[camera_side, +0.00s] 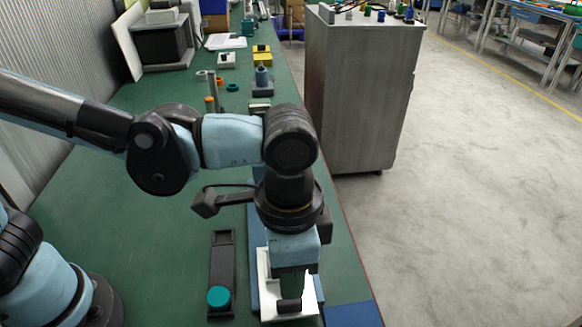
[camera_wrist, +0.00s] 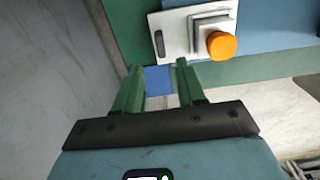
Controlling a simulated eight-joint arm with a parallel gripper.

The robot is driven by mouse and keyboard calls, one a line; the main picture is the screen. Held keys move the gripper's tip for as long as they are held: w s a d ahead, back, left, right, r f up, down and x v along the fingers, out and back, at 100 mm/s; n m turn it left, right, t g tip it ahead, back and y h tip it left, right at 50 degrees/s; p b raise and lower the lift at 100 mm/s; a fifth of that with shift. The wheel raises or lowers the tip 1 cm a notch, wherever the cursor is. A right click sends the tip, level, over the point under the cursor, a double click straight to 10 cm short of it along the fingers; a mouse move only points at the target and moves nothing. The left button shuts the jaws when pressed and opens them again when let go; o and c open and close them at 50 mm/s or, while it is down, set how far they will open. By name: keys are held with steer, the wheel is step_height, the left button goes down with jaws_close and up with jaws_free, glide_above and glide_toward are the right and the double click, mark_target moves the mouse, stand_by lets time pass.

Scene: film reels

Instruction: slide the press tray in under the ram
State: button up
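My gripper (camera_side: 290,290) points down over the near end of the bench. In the wrist view its two green fingers (camera_wrist: 157,70) are apart with nothing between them. A white plate (camera_side: 267,290) lies below and around it in the side view, partly hidden by the gripper. In the wrist view the white plate (camera_wrist: 174,35) carries a stepped grey block, an orange knob (camera_wrist: 221,46) and a dark slot, beyond the fingertips. A black narrow track (camera_side: 222,262) with a teal disc (camera_side: 219,297) lies to the left. I cannot tell which piece is the press tray or the ram.
A blue board (camera_side: 257,240) lies beside and under the white plate. A blue square (camera_side: 352,314) is at the lower right.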

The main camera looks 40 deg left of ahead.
steer(key=shift+f, duration=3.9)
jaws_close()
